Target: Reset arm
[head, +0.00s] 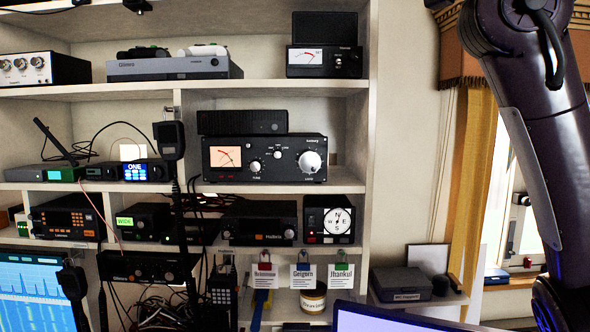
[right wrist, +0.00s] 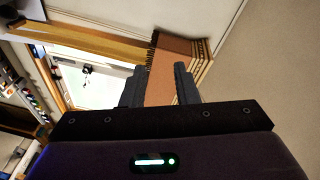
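My right arm (head: 535,130) is raised at the right side of the head view, folded in front of the window; its gripper lies outside that view. In the right wrist view my right gripper (right wrist: 158,88) has its two dark fingers apart with nothing between them. Behind the fingers are the brown fringed valance (right wrist: 172,68) and the window, turned sideways. My left arm and gripper do not show in either view.
White shelving (head: 370,130) full of radio gear stands ahead. Tagged padlocks hang above a jar (head: 313,298). A monitor (head: 385,318) rises at the bottom edge, and another (head: 38,290) glows at lower left.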

